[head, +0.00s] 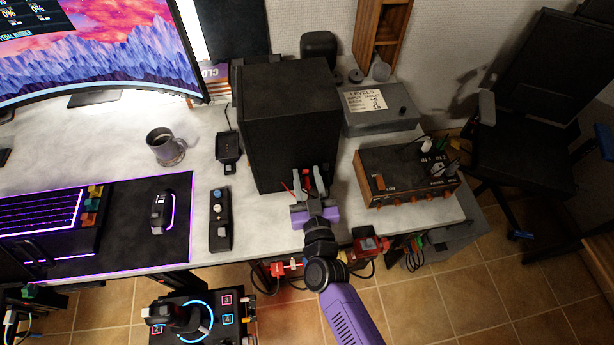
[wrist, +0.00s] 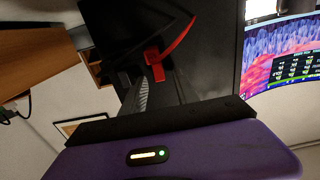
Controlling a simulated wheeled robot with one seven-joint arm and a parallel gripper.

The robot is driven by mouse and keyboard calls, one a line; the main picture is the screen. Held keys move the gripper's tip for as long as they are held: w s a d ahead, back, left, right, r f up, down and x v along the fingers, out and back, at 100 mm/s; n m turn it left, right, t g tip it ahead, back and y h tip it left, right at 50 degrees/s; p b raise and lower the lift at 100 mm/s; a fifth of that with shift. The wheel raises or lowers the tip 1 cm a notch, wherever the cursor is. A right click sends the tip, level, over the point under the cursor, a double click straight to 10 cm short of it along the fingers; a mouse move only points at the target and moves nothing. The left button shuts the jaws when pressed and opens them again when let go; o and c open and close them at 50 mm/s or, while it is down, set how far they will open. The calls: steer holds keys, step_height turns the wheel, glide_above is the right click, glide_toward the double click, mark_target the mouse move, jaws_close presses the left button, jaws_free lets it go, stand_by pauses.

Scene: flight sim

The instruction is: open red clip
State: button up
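The red clip (wrist: 154,68) shows in the wrist view as a small red block with a long curved red arm reaching up to the right, against a dark surface. In the head view small red parts of the clip (head: 318,182) show by my gripper, at the front of the black box. My gripper (head: 311,180) is over the table's front edge, its two grey fingers apart and pointing at the black box. Red shows between and beside the fingers. I cannot tell whether they touch the clip. The purple gripper body (wrist: 180,155) fills the bottom of the wrist view.
The tall black box (head: 288,115) stands directly in front of my gripper. A wooden-faced control box (head: 390,185) is to the right, and a small black controller (head: 219,232) to the left. A red device (head: 366,245) hangs under the table edge. A mug (head: 165,146) stands farther left.

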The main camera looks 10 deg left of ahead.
steer(key=shift+c, duration=0.5)
jaws_close()
steer(key=f+b, duration=0.1)
steer(key=b, duration=0.2)
steer(key=shift+t+b, duration=0.3)
steer(key=shift+b, duration=0.55)
steer(key=shift+s+r+t+b, duration=0.1)
steer(key=shift+r+t+b, duration=0.15)
steer(key=shift+b, duration=0.45)
